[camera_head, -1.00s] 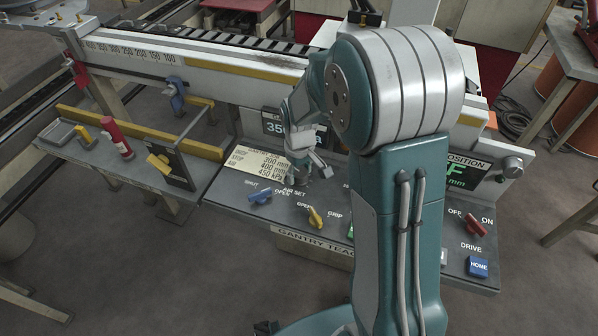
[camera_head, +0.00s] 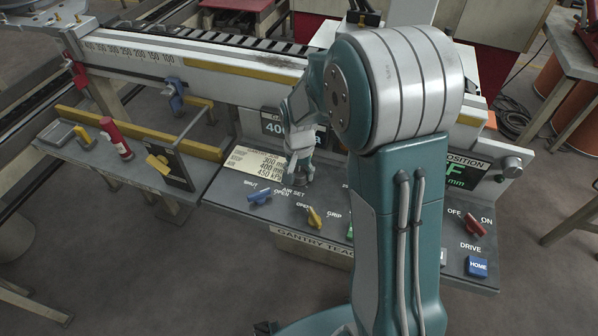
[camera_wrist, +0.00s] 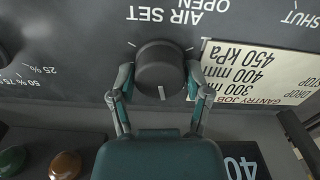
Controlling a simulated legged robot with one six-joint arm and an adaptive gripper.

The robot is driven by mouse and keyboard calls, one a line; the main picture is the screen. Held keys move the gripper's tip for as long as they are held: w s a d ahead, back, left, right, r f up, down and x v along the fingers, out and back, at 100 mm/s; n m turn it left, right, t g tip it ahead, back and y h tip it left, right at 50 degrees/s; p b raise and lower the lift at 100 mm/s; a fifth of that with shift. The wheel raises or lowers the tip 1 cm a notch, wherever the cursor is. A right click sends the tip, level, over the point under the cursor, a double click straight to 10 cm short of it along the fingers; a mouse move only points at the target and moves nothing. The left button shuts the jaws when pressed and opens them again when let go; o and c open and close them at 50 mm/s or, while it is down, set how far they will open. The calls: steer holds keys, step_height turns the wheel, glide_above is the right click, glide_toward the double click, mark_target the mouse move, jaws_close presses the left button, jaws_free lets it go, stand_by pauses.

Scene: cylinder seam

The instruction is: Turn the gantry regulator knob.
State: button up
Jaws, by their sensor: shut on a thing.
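The AIR SET regulator knob (camera_wrist: 162,64) is a round black knob with a pale pointer line, in the upper middle of the wrist view. My gripper (camera_wrist: 158,78) has one finger on each side of it and is shut on it. In the head view my gripper (camera_head: 298,178) reaches down to the panel just above the AIR SET label and mostly hides the knob. The pressure display (camera_head: 275,124) behind it starts with "40"; my arm covers its right part. It also shows in part in the wrist view (camera_wrist: 241,166).
A job card (camera_head: 256,162) reads 300 mm, 400 mm, 450 kPa. A blue lever (camera_head: 259,197) and a yellow lever (camera_head: 314,217) stand close by on the panel. A red switch (camera_head: 473,225) and a blue HOME button (camera_head: 477,267) are at right.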

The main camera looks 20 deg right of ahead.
mark_target(298, 172)
steer(key=shift+s+f+m, duration=0.15)
steer(key=shift+s+m, duration=0.05)
steer(key=shift+m, duration=1.4)
steer(key=o, duration=1.2)
steer(key=shift+a, duration=0.1)
steer(key=shift+w, duration=0.1)
steer(key=shift+r, duration=0.25)
steer(key=shift+w+r, duration=0.1)
steer(key=shift+r, duration=0.25)
step_height(298, 172, up, 11)
steer(key=shift+a+f, duration=0.1)
